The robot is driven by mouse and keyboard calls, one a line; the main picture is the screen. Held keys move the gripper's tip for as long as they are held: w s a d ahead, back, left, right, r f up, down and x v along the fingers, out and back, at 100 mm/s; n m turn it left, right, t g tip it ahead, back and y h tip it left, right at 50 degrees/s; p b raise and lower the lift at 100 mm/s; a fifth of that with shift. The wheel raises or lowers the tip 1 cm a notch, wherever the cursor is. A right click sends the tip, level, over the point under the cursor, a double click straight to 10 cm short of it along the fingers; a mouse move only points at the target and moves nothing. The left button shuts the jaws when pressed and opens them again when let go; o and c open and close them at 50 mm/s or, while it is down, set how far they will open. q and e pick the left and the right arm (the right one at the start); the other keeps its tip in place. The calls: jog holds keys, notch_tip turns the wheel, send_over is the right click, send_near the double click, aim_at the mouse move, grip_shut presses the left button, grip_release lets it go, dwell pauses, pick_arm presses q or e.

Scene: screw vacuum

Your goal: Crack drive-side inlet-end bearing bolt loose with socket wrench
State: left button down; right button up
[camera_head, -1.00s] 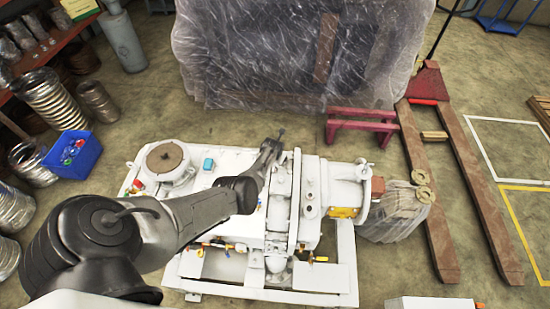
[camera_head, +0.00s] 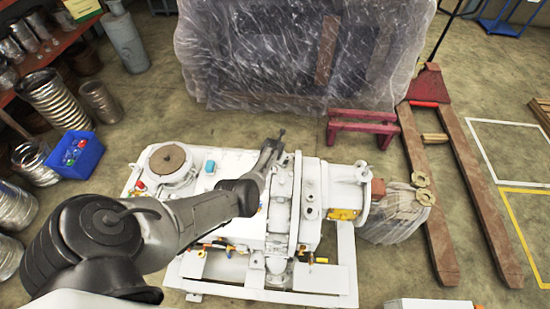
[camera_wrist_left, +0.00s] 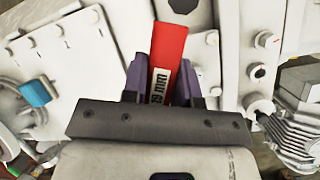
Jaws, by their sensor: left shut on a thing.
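My left gripper (camera_head: 273,149) reaches over the white vacuum pump (camera_head: 233,218), near its back edge. In the left wrist view the gripper (camera_wrist_left: 163,85) is shut on the red handle of the socket wrench (camera_wrist_left: 168,45), which carries a white label with dark print. In the head view a small dark tip shows just beyond the fingers. I cannot tell whether the socket sits on a bolt or which bolt is the drive-side inlet-end one. My right gripper is not in view.
A plastic-wrapped crate (camera_head: 290,60) stands behind the pump. A red stand (camera_head: 362,122) and a pallet jack (camera_head: 470,190) are at the right. A blue bin (camera_head: 75,158) and a shelf with metal parts are at the left. Open floor lies between pump and crate.

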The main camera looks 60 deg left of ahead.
pick_arm(q)
jog(key=shift+r, duration=0.55)
jog(key=shift+s+a+f+b, duration=0.15)
jog(key=shift+a+f+b, duration=0.05)
jog(key=shift+a+b, duration=0.25)
jog(key=r+m+h+b, duration=0.1)
jog(key=m+b, duration=0.2)
jog(key=r+m+t+h+b, duration=0.1)
jog(key=m+h+b, duration=0.1)
jog(key=m+b, duration=0.1)
jog(key=r+m+t+h+b, duration=0.1)
jog(key=m+b, duration=0.2)
jog(key=m, duration=0.2)
jog(key=shift+a+r+h+b, duration=0.1)
jog(key=shift+a+h+b, duration=0.15)
jog(key=shift+h+b, duration=0.1)
jog(key=shift+d+r+m+h+b, duration=0.4)
jog(key=shift+d+m, duration=0.3)
jog(key=shift+m, duration=0.4)
jog(key=shift+w+r, duration=0.1)
jog(key=shift+w, duration=0.1)
